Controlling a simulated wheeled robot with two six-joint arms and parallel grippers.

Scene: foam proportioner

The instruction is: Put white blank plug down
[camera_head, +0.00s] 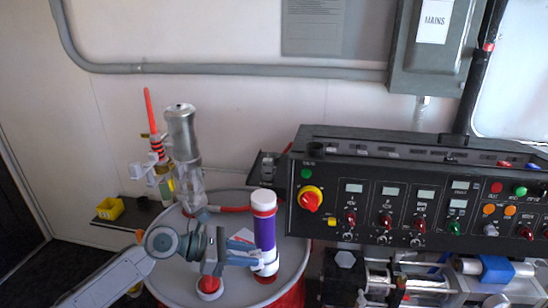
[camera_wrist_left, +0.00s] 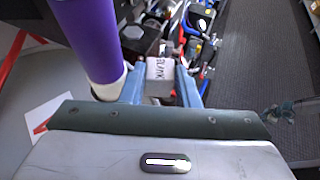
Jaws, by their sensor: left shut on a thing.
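The white blank plug (camera_wrist_left: 160,78), a small white block with dark letters reading BLANK, sits between the two blue-grey fingers of my left gripper (camera_wrist_left: 161,88) in the left wrist view. The fingers are shut on it. In the head view my left gripper (camera_head: 240,256) reaches right over the grey drum top, in front of a purple cylinder with white ends (camera_head: 265,232). The plug is hard to make out there against the cylinder's white base.
The purple cylinder (camera_wrist_left: 88,42) stands close to the left finger. A red-and-white round piece (camera_head: 208,288) and a clear bottle with metal top (camera_head: 182,135) are on the drum (camera_head: 172,278). A control panel (camera_head: 410,195) is at the right, with cluttered fittings below it.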

